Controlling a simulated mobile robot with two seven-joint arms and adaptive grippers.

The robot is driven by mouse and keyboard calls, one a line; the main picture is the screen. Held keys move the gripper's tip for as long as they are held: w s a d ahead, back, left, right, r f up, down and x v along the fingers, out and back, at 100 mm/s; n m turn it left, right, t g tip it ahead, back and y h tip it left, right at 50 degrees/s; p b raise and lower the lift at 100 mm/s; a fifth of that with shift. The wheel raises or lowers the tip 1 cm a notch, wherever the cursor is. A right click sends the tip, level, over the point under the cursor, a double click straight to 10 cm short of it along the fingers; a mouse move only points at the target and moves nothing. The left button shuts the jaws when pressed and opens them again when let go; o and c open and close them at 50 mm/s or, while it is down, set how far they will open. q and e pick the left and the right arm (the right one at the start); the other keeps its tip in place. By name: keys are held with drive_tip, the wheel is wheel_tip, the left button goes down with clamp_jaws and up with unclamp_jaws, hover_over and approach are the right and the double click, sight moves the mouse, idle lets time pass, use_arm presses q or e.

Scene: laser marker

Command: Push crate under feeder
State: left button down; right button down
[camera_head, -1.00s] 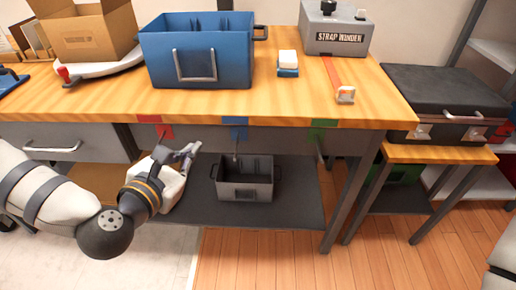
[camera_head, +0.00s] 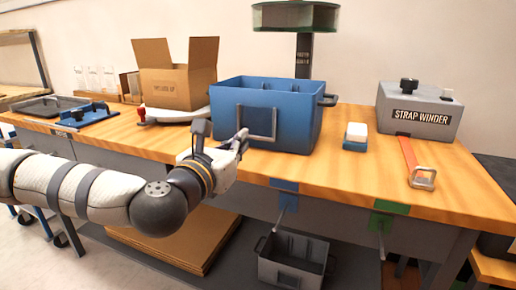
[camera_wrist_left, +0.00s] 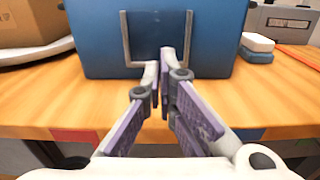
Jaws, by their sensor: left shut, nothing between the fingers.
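The blue crate (camera_head: 296,130) stands upright on the wooden workbench. Its front face, with a grey label frame, also shows in the left wrist view (camera_wrist_left: 104,45). A round green-rimmed hopper on a dark post (camera_head: 294,17), apparently the feeder, stands behind the crate, higher than its rim. My left gripper (camera_head: 241,143) is shut and empty at bench-top height, just before the crate's front. In the left wrist view its fingertips (camera_wrist_left: 162,62) meet in front of the label frame's lower part; I cannot tell whether they touch. My right gripper is not in view.
A cardboard box (camera_head: 177,88) on a white scale-like base stands left of the crate. A blue-and-white block (camera_head: 355,137) and the strap winder (camera_head: 418,110) are to the right. A grey crate (camera_head: 292,262) sits on the lower shelf.

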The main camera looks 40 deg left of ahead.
sight(257, 125)
use_arm(q)
drive_tip(key=shift+w+a+f+b, duration=0.1)
drive_tip(key=shift+w+f+b, duration=0.05)
drive_tip(key=shift+w+b, duration=0.35)
drive_tip(key=x, duration=0.2)
drive_tip(key=r+p+x, duration=0.1)
drive_tip(key=x, duration=0.1)
drive_tip(key=shift+w, duration=0.25)
drive_tip(key=shift+w+a+f, duration=0.1)
drive_tip(key=shift+w+a, duration=0.05)
drive_tip(key=shift+w, duration=0.5)
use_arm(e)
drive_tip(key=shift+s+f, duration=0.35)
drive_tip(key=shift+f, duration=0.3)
